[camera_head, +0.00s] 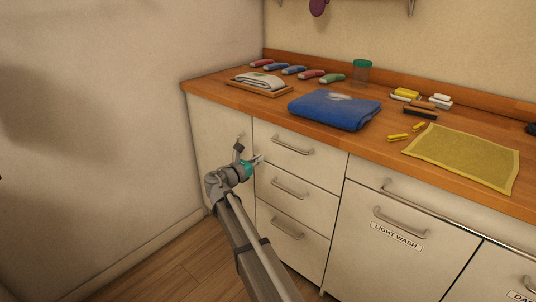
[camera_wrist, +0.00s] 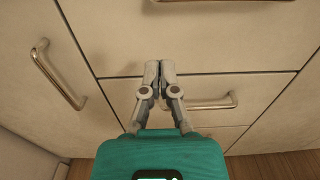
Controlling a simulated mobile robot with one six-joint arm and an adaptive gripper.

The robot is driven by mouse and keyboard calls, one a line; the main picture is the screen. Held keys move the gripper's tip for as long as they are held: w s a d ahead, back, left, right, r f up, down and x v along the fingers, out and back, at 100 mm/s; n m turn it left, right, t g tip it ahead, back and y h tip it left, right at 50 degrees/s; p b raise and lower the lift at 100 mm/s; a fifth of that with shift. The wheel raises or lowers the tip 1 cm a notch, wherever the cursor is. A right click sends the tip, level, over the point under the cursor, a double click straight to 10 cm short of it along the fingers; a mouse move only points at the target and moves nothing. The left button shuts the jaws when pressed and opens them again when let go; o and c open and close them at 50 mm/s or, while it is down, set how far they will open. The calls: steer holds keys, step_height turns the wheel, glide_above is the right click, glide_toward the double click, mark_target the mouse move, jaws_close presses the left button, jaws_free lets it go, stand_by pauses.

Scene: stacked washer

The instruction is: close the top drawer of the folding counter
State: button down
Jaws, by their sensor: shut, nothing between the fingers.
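The folding counter's top drawer (camera_head: 285,155) is a white front with a metal bar handle, just under the wooden worktop. It looks flush or nearly flush with the fronts around it; I cannot tell whether a small gap is left. My gripper (camera_head: 260,158) is in front of the drawers near their left edge. In the wrist view its two grey fingers (camera_wrist: 160,66) are shut and empty, over the seam between the top drawer (camera_wrist: 210,45) and the middle drawer (camera_wrist: 255,90). The top drawer's handle shows only at the upper edge there. Contact with the front is unclear.
A cabinet door (camera_wrist: 35,100) with its own handle is left of the drawers, next to the wall. A light wash door (camera_head: 385,245) is on the right. The worktop (camera_head: 225,88) holds a folded blue cloth (camera_head: 333,110), a yellow mat (camera_head: 465,158) and several small items.

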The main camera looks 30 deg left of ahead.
steer(key=shift+s+a, duration=0.15)
steer(key=shift+s, duration=1.2)
steer(key=shift+s+a, duration=0.15)
steer(key=shift+s, duration=1.2)
